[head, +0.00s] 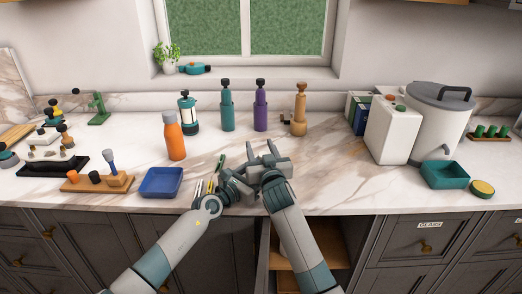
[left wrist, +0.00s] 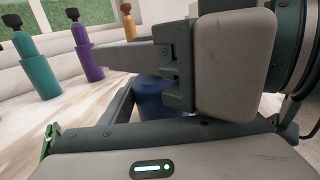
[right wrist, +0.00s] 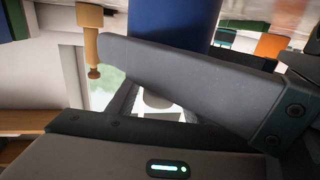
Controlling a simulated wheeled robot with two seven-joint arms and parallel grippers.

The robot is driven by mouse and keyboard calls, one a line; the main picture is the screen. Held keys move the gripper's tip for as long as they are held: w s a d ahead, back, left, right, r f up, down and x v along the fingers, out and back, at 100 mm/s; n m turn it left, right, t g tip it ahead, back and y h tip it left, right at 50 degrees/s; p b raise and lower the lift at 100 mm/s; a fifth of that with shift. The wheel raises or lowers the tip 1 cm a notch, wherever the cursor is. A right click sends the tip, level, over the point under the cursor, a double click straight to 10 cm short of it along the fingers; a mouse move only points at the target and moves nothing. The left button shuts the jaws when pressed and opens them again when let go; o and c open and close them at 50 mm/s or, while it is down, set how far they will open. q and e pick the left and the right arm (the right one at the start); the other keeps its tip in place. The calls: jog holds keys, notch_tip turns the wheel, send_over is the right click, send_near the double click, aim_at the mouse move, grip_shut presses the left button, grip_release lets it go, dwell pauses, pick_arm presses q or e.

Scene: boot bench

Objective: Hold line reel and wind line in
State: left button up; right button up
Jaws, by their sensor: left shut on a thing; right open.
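A blue round body, which looks like the line reel, shows behind gripper fingers in the left wrist view (left wrist: 158,92) and at the top of the right wrist view (right wrist: 172,22). My left gripper (head: 236,178) is shut on it above the counter's front part. In the head view the reel is mostly hidden by my grippers. My right gripper (head: 264,150) is open, close beside the left one, with its fingers pointing toward the window. A small pale part (right wrist: 155,104) shows by the right fingers; I cannot tell whether they touch it.
A blue tray (head: 161,183) and an orange bottle (head: 174,138) stand left of my grippers. Teal, purple and tan bottles (head: 299,112) stand behind. A white canister (head: 393,132), a grey-lidded pot (head: 437,125) and a teal bin (head: 445,175) are at right. Counter right of my grippers is clear.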

jog(key=v, duration=1.2)
jog(key=shift+r, duration=0.1)
dwell(0.4)
jog(key=n+g+y, duration=0.4)
jog(key=n+y, duration=0.2)
jog(key=y, duration=0.2)
send_near(263, 153)
jog(key=v, duration=0.2)
jog(key=shift+w+d, duration=0.1)
jog(key=shift+w, duration=0.1)
jog(key=x, duration=1.1)
jog(key=shift+w+a, duration=0.15)
jog(key=shift+a, duration=0.35)
